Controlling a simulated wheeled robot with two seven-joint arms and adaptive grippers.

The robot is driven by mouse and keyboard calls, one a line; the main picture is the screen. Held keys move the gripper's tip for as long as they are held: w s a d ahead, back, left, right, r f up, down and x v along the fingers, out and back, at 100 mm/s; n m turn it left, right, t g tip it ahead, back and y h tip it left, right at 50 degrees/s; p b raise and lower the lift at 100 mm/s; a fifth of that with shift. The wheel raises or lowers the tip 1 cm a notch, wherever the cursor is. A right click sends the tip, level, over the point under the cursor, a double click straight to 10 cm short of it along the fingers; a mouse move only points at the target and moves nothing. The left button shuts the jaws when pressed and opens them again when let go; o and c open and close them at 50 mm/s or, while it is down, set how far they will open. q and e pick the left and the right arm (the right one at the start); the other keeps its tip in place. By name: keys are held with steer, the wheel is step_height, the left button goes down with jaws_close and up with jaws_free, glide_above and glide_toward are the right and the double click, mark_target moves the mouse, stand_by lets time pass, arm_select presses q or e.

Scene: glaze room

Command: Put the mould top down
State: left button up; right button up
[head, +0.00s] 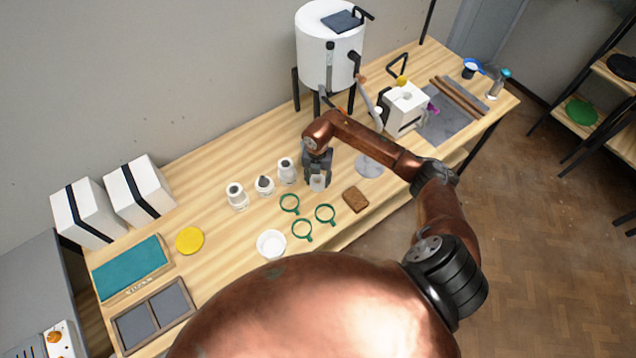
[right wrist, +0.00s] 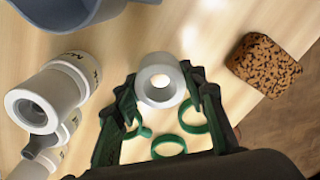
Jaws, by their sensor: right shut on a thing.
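My right gripper (head: 318,180) is shut on a small white hollow piece, the mould top (head: 318,184). In the right wrist view this mould top (right wrist: 161,82) sits between the fingers with its round hole facing the camera. I cannot tell whether it touches the table. Three pale moulds stand in a row to the left of it: a left one (head: 237,197), a middle one (head: 265,187) and a right one (head: 287,171). The middle mould shows a darker grey upper part, unlike the other two. My left gripper is not in view.
Green rings (head: 302,230) lie in front of the gripper, and a brown speckled block (head: 355,199) lies to its right. A white bowl (head: 271,244) and yellow disc (head: 190,240) are to the left. A white drum (head: 328,50) stands behind. Bare wood (head: 215,215) shows left of the moulds.

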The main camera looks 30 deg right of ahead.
step_height(320, 180, down, 2)
steer(key=shift+s+f, duration=0.1)
steer(key=shift+f, duration=0.15)
steer(key=o, duration=1.2)
steer(key=shift+r, duration=0.45)
step_height(320, 180, up, 12)
steer(key=shift+f+b, duration=0.25)
steer(key=shift+b, duration=0.15)
